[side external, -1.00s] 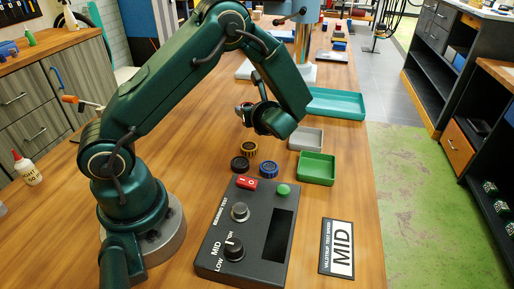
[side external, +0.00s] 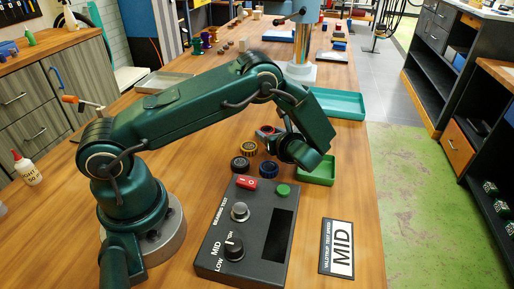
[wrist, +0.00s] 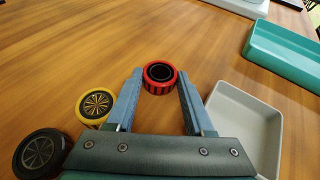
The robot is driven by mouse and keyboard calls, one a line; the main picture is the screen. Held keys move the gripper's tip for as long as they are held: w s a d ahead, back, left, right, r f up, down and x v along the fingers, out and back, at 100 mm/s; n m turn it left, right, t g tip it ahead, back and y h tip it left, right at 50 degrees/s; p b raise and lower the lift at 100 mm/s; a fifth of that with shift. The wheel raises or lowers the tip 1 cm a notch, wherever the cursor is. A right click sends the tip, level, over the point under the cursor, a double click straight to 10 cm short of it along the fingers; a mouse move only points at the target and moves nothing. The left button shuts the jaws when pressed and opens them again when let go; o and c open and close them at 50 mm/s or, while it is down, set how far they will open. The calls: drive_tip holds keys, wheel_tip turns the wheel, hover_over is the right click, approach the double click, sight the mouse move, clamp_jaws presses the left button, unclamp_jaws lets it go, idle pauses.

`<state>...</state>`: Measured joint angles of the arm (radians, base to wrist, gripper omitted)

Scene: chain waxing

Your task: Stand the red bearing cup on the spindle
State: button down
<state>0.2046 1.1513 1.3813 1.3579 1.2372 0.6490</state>
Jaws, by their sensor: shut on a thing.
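The red bearing cup (wrist: 160,77) is a red ring with a dark centre. In the wrist view it sits between the fingertips of my gripper (wrist: 158,82), which is shut on it. In the side view my gripper (side external: 268,131) is low over the table, behind the other cups, with a bit of red at its tips. I cannot tell whether the cup touches the table. A round silver post (side external: 240,211), which looks like the spindle, stands on the dark bearing test box (side external: 212,262). Nothing is on it.
A yellow cup (side external: 248,148), a black cup (side external: 240,163) and a blue cup (side external: 268,170) stand close in front of my gripper. A green tray (side external: 327,181) is to the right. A grey tray (wrist: 270,122) and a teal tray (wrist: 284,62) also lie right.

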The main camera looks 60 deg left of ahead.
drive_tip(key=shift+f, duration=0.15)
drive_tip(key=shift+c, duration=1.4)
unclamp_jaws()
